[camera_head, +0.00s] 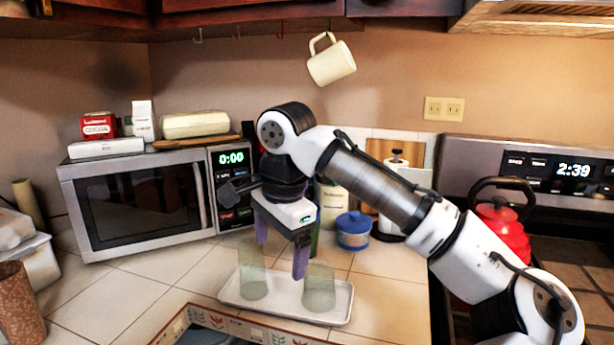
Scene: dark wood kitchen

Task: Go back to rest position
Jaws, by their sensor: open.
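My gripper (281,257) points down over a white tray (231,297) on the tiled counter, its two purple fingers apart and nothing seen between them. Two greenish see-through glasses stand on the tray: a left glass (253,284) and a right glass (319,292). The left finger is near the left glass, and the right finger is close to the upper left of the right glass. I cannot tell if the fingers touch the glasses.
A microwave (143,207) with boxes on top stands at left. A cream mug (331,65) hangs above my arm. A blue pot (353,231) and bottles stand behind the tray. A red kettle (505,232) sits on the stove at right.

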